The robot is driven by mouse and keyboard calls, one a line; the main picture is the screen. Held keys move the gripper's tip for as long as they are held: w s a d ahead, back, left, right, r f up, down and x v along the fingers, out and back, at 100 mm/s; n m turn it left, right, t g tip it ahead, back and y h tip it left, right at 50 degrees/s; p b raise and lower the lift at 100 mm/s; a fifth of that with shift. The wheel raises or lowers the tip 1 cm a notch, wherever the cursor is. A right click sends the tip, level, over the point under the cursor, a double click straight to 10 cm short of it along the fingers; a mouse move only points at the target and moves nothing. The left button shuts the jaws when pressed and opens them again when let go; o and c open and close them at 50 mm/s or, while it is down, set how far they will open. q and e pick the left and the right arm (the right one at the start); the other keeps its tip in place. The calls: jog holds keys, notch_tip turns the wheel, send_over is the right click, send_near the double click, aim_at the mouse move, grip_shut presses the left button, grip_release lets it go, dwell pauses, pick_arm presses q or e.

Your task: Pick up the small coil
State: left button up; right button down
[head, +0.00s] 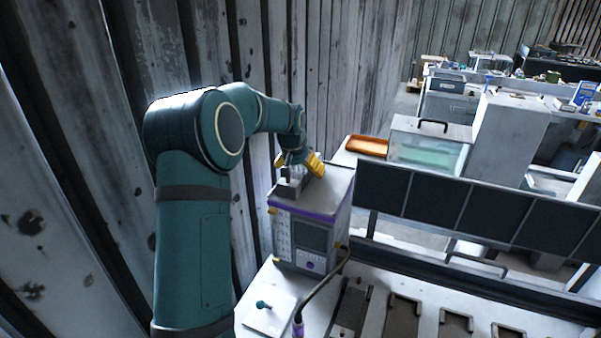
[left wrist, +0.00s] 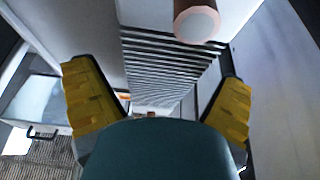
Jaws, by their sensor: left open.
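My left gripper (head: 298,163) is over the top of a grey box-shaped device (head: 311,215) with a purple band. Its yellow fingers are spread, with nothing between them. In the left wrist view, the open fingers (left wrist: 157,78) stand either side of a grey finned block (left wrist: 165,62). A short copper-brown cylinder with a pale round end (left wrist: 197,22), which may be the small coil, shows at the top edge, beyond the fingertips and apart from them. I cannot make out the coil in the head view. My right gripper is not in view.
A corrugated wall stands close behind my left arm. An orange tray (head: 367,146) and a clear-fronted case (head: 428,147) are right of the device. A dark cable (head: 325,285) runs down its front. Dark panels (head: 425,197) stand along the bench to the right.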

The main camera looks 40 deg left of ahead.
aim_at(300, 166)
pick_arm(q)
jog(key=shift+w+a+f, duration=0.1)
jog(key=shift+w+f, duration=0.1)
jog(key=shift+f, duration=0.4)
jog(key=c, duration=1.4)
jog(key=shift+r, duration=0.1)
notch_tip(300, 166, up, 10)
jog(key=shift+f, duration=0.2)
jog(key=shift+r+p, duration=1)
jog(key=shift+r, duration=1.2)
